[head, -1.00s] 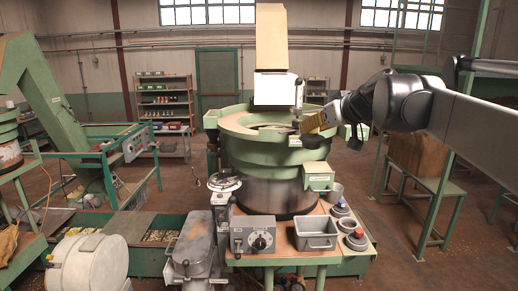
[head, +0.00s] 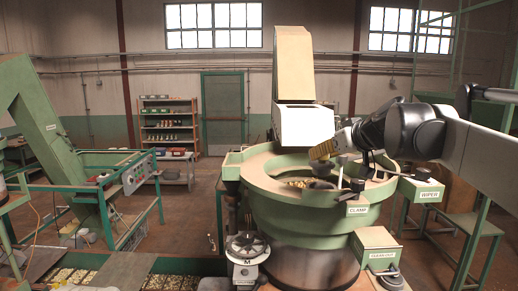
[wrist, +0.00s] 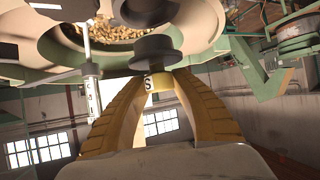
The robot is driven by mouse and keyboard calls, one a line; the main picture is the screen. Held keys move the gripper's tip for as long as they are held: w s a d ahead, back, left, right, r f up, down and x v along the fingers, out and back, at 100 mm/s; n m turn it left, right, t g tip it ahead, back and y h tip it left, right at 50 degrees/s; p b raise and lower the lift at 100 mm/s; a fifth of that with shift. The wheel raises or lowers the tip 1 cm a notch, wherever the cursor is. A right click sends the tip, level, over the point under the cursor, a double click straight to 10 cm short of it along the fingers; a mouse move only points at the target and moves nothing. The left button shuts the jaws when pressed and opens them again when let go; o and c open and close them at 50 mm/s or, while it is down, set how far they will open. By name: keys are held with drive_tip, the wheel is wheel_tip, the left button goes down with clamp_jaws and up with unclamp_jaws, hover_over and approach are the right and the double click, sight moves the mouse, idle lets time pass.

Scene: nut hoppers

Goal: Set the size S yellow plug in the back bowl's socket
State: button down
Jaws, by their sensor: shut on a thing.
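My gripper (wrist: 161,84) is shut on the size S yellow plug (wrist: 157,49). In the wrist view the plug has a wide dark disc, a narrower dark neck and a yellow band marked S between my fingertips. In the head view my gripper (head: 325,151) is over the green back bowl (head: 300,222), with a dark piece just below the fingers. Another dark round part (wrist: 150,10) lies just beyond the plug in the wrist view; I cannot tell whether it is the socket or whether the plug touches it. The socket's opening is not visible.
The bowl holds small brass-coloured pieces (wrist: 122,34). A lever with a dark knob (head: 357,184) stands at its rim by the CLAMP label, and a WIPER box (head: 421,190) juts out right. A tall hopper chute (head: 294,70) rises behind. A dial marked M (head: 247,247) stands at front left.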

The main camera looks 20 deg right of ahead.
sight(327, 174)
drive_tip(key=shift+s+f, duration=0.15)
drive_tip(key=shift+f, duration=0.3)
drive_tip(key=shift+s+f+b, duration=0.15)
drive_tip(key=shift+f+b, duration=1.6)
drive_tip(key=shift+f, duration=0.3)
drive_tip(key=shift+f+b, duration=0.3)
drive_tip(key=shift+f, duration=0.35)
drive_tip(key=c, duration=1.4)
unclamp_jaws()
drive_tip(key=shift+p+v, duration=2.4)
drive_tip(key=shift+v, duration=3.2)
